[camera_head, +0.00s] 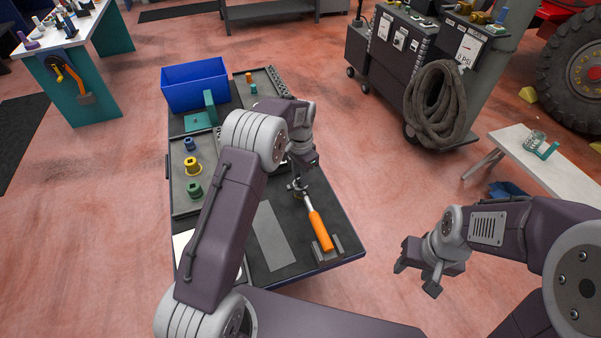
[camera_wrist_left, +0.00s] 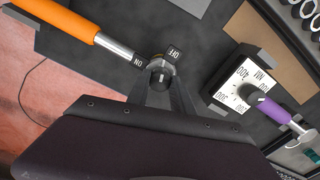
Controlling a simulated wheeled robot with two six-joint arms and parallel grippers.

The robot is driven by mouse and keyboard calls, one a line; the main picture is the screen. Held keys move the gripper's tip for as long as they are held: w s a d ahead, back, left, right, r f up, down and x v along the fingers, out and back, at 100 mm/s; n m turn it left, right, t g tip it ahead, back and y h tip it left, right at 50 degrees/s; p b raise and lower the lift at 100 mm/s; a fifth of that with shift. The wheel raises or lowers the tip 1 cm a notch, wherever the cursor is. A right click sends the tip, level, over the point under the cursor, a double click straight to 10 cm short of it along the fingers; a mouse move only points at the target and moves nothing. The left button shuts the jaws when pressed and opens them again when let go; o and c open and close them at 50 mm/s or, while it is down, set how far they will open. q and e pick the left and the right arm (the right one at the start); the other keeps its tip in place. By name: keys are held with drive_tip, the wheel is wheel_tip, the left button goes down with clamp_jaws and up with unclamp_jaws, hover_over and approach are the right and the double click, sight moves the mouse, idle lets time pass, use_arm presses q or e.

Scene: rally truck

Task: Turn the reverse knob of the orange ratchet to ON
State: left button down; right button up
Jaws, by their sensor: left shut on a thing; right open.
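The orange ratchet lies on the dark cart top, its orange handle (camera_head: 319,228) toward the cart's front edge. In the left wrist view the handle (camera_wrist_left: 65,20) leads by a silver shaft to the round head. An ON label (camera_wrist_left: 138,60) sits on the handle side of the head and an OFF label (camera_wrist_left: 174,53) beyond it. My left gripper (camera_head: 297,185) is at the head, its fingers (camera_wrist_left: 162,92) shut on the small reverse knob (camera_wrist_left: 160,77). I cannot tell which label the knob points to. My right gripper (camera_head: 416,277) is open and empty, right of the cart.
The handle end rests by a grey holder (camera_head: 327,250). A purple-handled tool (camera_wrist_left: 277,110) with a white dial block (camera_wrist_left: 243,85) lies near the head. A blue bin (camera_head: 195,85) and coloured sockets (camera_head: 192,165) stand on the cart.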

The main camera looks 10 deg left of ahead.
use_arm(q)
drive_tip(key=n+p, duration=0.1)
drive_tip(key=n, duration=0.2)
drive_tip(key=shift+r+n, duration=0.1)
drive_tip(key=shift+n, duration=0.3)
drive_tip(key=n+p, duration=0.1)
drive_tip(key=n, duration=0.2)
drive_tip(key=n+p, duration=0.1)
drive_tip(key=n, duration=0.3)
drive_tip(key=shift+n, duration=1.9)
drive_tip(key=c, duration=1.1)
unclamp_jaws()
